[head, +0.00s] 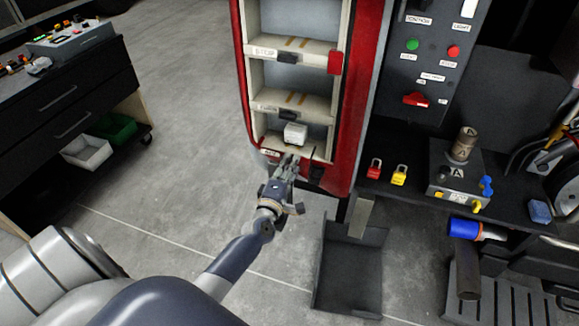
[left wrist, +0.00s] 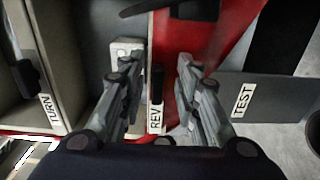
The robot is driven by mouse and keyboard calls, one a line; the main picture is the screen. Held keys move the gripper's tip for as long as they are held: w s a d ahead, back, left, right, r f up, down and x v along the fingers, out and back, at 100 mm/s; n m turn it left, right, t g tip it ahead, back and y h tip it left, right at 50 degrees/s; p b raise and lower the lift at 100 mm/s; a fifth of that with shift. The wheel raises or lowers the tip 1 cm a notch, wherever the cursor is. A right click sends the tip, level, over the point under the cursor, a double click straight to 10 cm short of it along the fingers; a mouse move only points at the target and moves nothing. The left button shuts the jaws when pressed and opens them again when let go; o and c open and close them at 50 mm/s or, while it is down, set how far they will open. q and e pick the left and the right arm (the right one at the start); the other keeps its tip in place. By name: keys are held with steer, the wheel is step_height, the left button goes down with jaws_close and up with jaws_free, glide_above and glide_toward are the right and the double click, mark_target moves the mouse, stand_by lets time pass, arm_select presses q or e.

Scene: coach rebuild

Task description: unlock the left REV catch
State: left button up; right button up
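The red lamp housing (head: 363,100) stands upright with open shelves. Its lowest edge carries a pale label (head: 270,152), which reads REV in the left wrist view (left wrist: 156,117). A small black catch (left wrist: 158,82) sits by that label, upright in the left wrist view and between my fingers. My left gripper (head: 287,165) is at the bottom shelf's front edge and hides this catch in the head view. In the left wrist view my left gripper (left wrist: 157,78) is open, with a finger either side of the catch; I cannot tell if either touches it. My right gripper is not in view.
A white block (head: 296,134) sits on the bottom shelf just above my gripper. Other black catches are on the STOP shelf (head: 288,57) and the shelf below it (head: 288,115). A dark bench (head: 420,190) with padlocks stands right.

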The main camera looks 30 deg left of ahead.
arm_select(q)
steer(key=shift+r, duration=0.1)
steer(key=v, duration=1.2)
stand_by(0.4)
